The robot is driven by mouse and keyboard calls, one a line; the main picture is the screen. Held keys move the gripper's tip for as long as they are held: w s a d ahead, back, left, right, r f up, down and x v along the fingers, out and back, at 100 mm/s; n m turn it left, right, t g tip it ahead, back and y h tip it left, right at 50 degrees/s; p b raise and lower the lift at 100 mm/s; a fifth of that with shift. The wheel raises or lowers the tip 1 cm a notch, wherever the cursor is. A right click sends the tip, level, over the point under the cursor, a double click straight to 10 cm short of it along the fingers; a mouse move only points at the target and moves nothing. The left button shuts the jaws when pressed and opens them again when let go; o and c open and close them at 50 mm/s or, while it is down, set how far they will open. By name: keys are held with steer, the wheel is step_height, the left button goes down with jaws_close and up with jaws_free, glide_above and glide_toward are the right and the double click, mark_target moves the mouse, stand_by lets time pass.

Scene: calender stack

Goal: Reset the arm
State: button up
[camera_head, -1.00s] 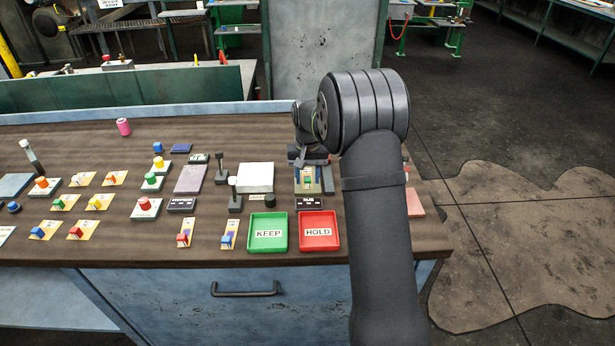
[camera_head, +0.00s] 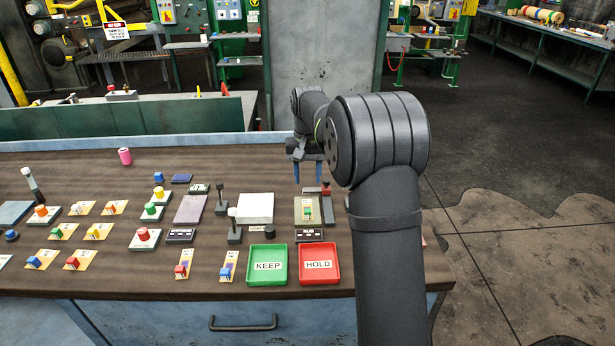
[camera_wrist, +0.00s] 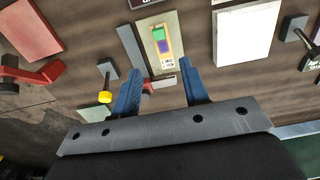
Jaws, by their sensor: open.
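My gripper (camera_head: 306,172) is open and empty, held above the back right part of the table (camera_head: 80,170). Its two blue fingers also show in the wrist view (camera_wrist: 158,74), apart with nothing between them. Beyond the fingertips lies a tan plate (camera_head: 306,219) bearing a small card with a green switch (camera_head: 308,211). The plate also shows in the wrist view (camera_wrist: 149,33). The fingers are apart from it. My arm covers the right end of the table.
A green KEEP tray (camera_head: 267,281) and a red HOLD tray (camera_head: 319,280) stand at the front edge. A white block (camera_head: 256,208), small upright levers (camera_head: 233,228) and several colored switches and buttons spread leftward.

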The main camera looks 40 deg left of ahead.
mark_target(308, 209)
steer(key=shift+f, duration=4.35)
